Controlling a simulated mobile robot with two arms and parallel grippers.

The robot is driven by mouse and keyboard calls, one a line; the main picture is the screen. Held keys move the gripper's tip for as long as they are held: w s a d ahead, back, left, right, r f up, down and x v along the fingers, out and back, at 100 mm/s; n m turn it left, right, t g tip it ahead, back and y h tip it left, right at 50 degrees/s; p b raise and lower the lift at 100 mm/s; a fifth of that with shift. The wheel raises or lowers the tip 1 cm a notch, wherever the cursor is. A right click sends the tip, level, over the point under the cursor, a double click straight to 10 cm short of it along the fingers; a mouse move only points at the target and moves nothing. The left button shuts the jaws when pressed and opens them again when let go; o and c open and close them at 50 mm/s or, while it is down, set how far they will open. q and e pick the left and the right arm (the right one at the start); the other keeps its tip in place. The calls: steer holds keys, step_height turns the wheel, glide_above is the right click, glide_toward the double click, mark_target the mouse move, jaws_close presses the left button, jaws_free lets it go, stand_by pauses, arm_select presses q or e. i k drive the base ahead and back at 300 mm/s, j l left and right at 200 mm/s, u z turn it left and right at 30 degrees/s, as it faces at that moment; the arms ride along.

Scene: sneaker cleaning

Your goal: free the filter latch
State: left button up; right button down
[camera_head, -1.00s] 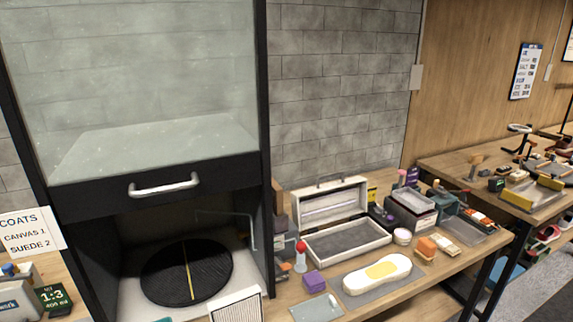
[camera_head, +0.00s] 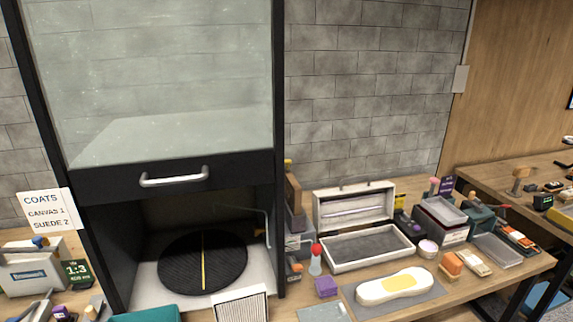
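No filter latch can be made out clearly. A white-framed pleated panel (camera_head: 242,304), which looks like a filter, stands at the bottom centre in front of the booth (camera_head: 110,185), its lower part cut off by the picture edge. The booth has a raised clear front with a silver handle (camera_head: 174,177). Inside lies a round black ribbed turntable (camera_head: 185,268) with a yellow stripe, and a thin bent rod (camera_head: 250,213) shows at the right inside. Neither of my grippers is in view.
On the right bench, an open white case (camera_head: 335,248), a purple block (camera_head: 326,287), a red-topped bottle (camera_head: 315,262) and a white sole form (camera_head: 393,287) on a grey mat stand close together. A teal item (camera_head: 146,313) is at the bottom edge. A coats sign (camera_head: 46,210) hangs left.

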mark_target(288, 162)
steer(key=i, duration=1.15)
steer(key=k+l+u, duration=0.45)
steer(key=k+l, duration=0.3)
steer(key=l, duration=0.15)
